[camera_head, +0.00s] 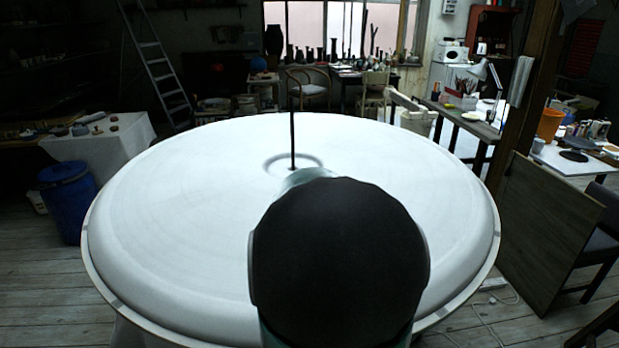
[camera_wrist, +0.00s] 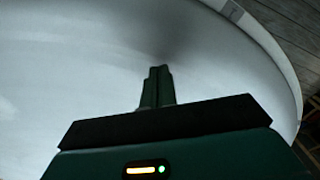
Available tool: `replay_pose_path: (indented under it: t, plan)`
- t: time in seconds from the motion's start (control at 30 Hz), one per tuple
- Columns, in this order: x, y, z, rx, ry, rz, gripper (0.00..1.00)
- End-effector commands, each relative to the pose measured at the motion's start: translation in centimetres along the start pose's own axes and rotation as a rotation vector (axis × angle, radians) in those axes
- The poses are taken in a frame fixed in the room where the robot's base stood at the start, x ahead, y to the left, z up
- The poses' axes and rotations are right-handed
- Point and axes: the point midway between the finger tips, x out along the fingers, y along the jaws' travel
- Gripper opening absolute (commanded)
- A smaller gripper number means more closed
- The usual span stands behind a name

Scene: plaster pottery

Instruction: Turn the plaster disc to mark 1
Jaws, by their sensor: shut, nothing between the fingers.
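The plaster disc (camera_head: 190,210) is a large, white, round slab with a rounded edge, and it fills the middle of the head view. A thin dark rod (camera_head: 292,140) stands upright near its centre, with a faint ring around its foot. In the wrist view the disc (camera_wrist: 70,60) spreads under my gripper (camera_wrist: 159,70). My gripper is shut and empty, with its fingertips together over the white surface near a soft shadow. I cannot tell whether the tips touch the disc. My arm hides part of the disc in the head view. I cannot read any mark number.
A pale rim (camera_head: 95,270) with small darker marks runs around the disc. A blue bin (camera_head: 68,205) stands at the left beside a white-covered table (camera_head: 100,140). A wooden board (camera_head: 550,230) and a chair stand close at the right. Bare floorboards (camera_head: 45,290) show at the lower left.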

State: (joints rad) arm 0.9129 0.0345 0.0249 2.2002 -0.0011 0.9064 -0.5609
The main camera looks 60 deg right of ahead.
Motion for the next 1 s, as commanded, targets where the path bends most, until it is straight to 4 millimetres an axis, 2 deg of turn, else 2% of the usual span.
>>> replay_pose_path:
  t: [0.8, 1.0]
  plan:
    - [1.8, 0.0, 0.0, 0.000, -0.002, -0.001, 0.00]
    - [1.8, 0.8, 0.5, 0.001, -0.003, -0.001, 0.00]
